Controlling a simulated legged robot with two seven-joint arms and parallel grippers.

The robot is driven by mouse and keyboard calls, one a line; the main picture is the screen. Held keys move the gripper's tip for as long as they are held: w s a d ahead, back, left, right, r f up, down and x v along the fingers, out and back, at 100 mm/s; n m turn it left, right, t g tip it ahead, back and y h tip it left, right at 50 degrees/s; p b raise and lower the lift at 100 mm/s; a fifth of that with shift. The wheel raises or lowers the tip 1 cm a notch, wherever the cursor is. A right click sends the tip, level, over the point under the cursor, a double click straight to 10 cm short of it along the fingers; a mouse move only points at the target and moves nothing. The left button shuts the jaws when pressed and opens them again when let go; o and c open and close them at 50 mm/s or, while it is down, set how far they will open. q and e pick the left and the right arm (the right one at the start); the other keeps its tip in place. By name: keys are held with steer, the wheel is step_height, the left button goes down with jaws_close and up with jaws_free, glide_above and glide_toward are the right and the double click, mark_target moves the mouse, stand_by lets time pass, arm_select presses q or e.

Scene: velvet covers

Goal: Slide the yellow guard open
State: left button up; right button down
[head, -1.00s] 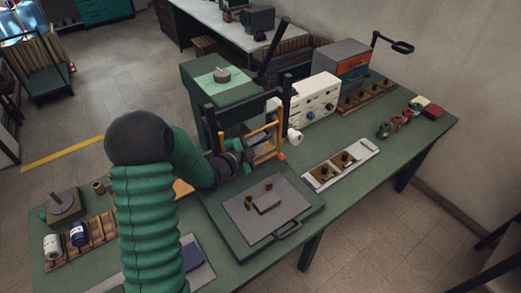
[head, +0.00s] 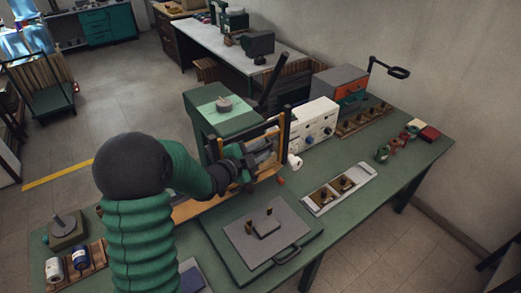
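The yellow guard (head: 280,149) is a thin yellow-orange frame at the front of the green press (head: 203,112), in the middle of the head view. Its lower left part is hidden behind my arm and gripper. My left gripper (head: 245,173) is dark and at the front of the guard, overlapping its left part in the picture. I cannot tell whether it touches the guard, and its fingers are too small and dark to show a gap. My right gripper is out of view.
A white control box (head: 315,125) stands right of the press. A grey plate with a handle (head: 262,238) lies in front, and a pale tray (head: 340,188) is to its right. A small orange block (head: 281,180) is near the gripper.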

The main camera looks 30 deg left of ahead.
arm_select(q)
steer(key=shift+o, duration=0.4)
steer(key=shift+f, duration=0.1)
steer(key=shift+s+a, duration=0.1)
steer(key=shift+s, duration=0.2)
steer(key=b+v, duration=0.3)
steer(key=v, duration=1.3)
steer(key=shift+b, duration=0.4)
steer(key=shift+s+a, duration=0.1)
steer(key=shift+a, duration=0.05)
